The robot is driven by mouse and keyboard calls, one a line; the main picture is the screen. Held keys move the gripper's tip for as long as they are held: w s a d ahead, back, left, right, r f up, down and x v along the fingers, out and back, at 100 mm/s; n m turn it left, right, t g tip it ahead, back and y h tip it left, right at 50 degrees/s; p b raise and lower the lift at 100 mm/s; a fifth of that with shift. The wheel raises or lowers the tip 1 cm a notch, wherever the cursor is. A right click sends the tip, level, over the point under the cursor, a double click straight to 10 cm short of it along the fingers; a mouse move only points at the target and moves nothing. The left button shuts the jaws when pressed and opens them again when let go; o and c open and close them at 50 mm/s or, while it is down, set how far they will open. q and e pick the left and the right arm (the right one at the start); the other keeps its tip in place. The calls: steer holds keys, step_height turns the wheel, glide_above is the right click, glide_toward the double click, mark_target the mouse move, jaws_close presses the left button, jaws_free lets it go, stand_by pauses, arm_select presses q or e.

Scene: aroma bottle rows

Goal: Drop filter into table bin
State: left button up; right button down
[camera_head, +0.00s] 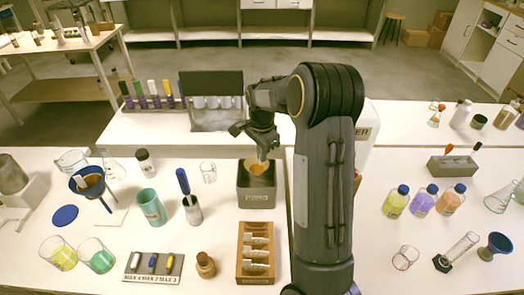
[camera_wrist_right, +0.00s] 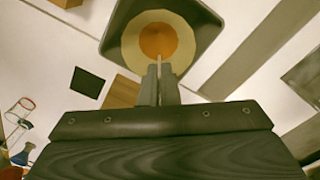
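The filter, a pale round paper with an orange-brown middle (camera_head: 257,168), is at the mouth of the dark grey table bin (camera_head: 257,199). In the right wrist view the filter (camera_wrist_right: 158,42) is framed by the dark square bin walls (camera_wrist_right: 200,18). My right gripper (camera_head: 263,157) points down over the bin. Its fingers (camera_wrist_right: 160,72) are close together, with a thin pale edge between them at the filter's near rim. How far the filter sits inside the bin is hard to tell. My left gripper is not in view.
A wooden rack (camera_head: 256,238) stands directly in front of the bin. A blue funnel (camera_head: 87,182) is farther left. My right arm covers the table to the right.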

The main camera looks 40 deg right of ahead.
steer(key=shift+f+b, duration=1.4)
steer(key=shift+f, duration=1.15)
steer(key=c, duration=1.6)
jaws_free()
step_height(320, 180, up, 8)
steer(key=shift+f, duration=0.1)
